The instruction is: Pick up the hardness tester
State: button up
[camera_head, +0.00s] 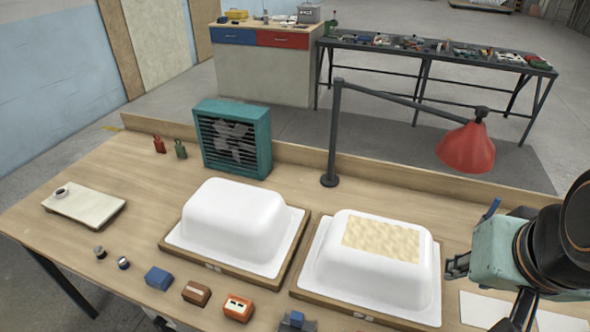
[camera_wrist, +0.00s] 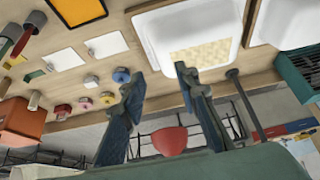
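I cannot tell for certain which item is the hardness tester. Candidates lie along the front of the workbench in the head view: an orange device with a pale face (camera_head: 238,307), a brown device (camera_head: 196,292) and a blue block (camera_head: 158,278). Two small dark round pieces, the left one (camera_head: 99,252) and the right one (camera_head: 123,263), stand farther left. My gripper (camera_head: 457,266) is at the right, beside the right-hand shell and well away from these items. In the wrist view my gripper (camera_wrist: 157,75) has its fingers spread with nothing between them.
Two white shells, the left one (camera_head: 232,215) and the patched right one (camera_head: 340,262), sit on wooden boards mid-bench. A teal fan (camera_head: 233,138), a red lamp (camera_head: 466,148) and its post stand behind. A pale slab (camera_head: 83,207) lies left. White sheets (camera_head: 485,308) lie right.

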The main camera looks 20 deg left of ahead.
aim_at(236, 307)
jog(key=u, duration=1.8)
jog(key=l+z, duration=0.1)
jog(key=z, duration=0.35)
jog(key=l+z, duration=0.1)
jog(key=z, duration=0.3)
jog(key=i+l+z, duration=0.1)
jog(key=z, duration=0.35)
jog(key=k+j+u, duration=0.1)
jog(key=u, duration=0.25)
jog(key=j+u, duration=0.35)
jog(key=k+j+u, duration=0.1)
jog(key=j+u, duration=0.2)
jog(key=i+j+z, duration=0.1)
jog(key=j+z, duration=0.15)
jog(key=j, duration=0.2)
jog(key=i+j+z, duration=0.1)
jog(key=j+z, duration=0.2)
jog(key=j, duration=0.2)
